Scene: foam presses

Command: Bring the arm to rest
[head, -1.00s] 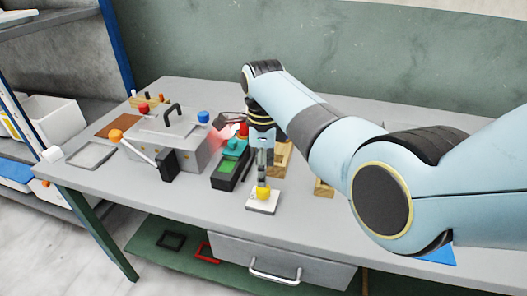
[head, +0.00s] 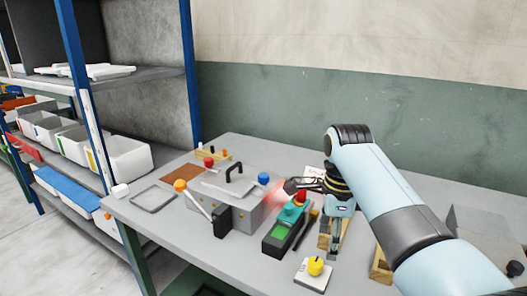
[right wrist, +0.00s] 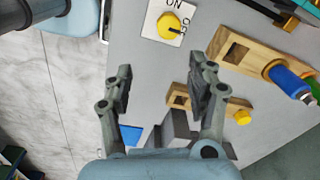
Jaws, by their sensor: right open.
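My right gripper (right wrist: 160,85) is open and empty in the right wrist view, its two fingers spread above the grey table. In the head view the right gripper (head: 335,238) hangs down from the pale blue right arm, close to a white switch plate with a yellow knob (head: 315,266). That yellow knob (right wrist: 170,25) and its plate, with "ON" lettering, lie beyond the fingertips in the right wrist view. My left gripper does not show.
A shelf with white bins (head: 120,155) stands at the left. The table (head: 165,230) has bare room at its front left.

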